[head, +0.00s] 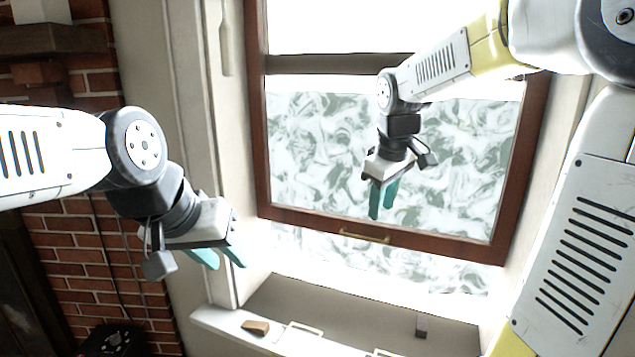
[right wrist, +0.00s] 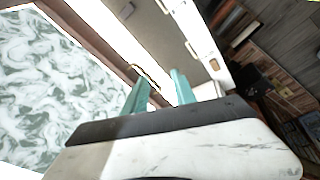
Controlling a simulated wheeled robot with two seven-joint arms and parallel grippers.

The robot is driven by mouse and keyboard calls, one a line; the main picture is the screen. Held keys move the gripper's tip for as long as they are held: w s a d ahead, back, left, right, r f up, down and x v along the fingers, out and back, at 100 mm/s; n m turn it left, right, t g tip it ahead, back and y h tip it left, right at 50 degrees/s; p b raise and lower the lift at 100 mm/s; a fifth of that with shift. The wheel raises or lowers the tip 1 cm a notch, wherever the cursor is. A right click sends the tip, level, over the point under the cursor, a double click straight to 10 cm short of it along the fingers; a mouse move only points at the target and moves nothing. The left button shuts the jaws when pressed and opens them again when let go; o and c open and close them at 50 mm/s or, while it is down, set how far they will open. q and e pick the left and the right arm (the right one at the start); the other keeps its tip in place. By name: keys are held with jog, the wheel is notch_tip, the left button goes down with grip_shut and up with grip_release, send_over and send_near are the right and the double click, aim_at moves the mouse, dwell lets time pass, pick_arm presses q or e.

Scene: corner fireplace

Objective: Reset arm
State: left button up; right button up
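My left gripper (head: 224,262) is at the left of the head view, in front of the white window casing. Its two teal fingers are apart with nothing between them. My right gripper (head: 382,208) hangs fingers-down in front of the window pane, above the lower rail. Its teal fingers also show apart and empty in the right wrist view (right wrist: 160,82). The brown-framed window sash (head: 440,248) has a marbled pane and a brass handle (head: 363,236) on its lower rail. A bright gap lies below the rail. I cannot tell whether the right fingers touch the sash.
A white sill (head: 222,322) runs below the window, with a small brown block (head: 255,327), a small grey block (head: 421,327) and white handles (head: 305,328) on or near it.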

jog(key=s+f+m+t+y, duration=0.1)
jog(key=s+m, duration=0.6)
jog(key=s, duration=1)
jog(key=shift+s+m+t+y, duration=0.3)
jog(key=shift+m+t+y, duration=0.15)
jog(key=shift+t, duration=0.35)
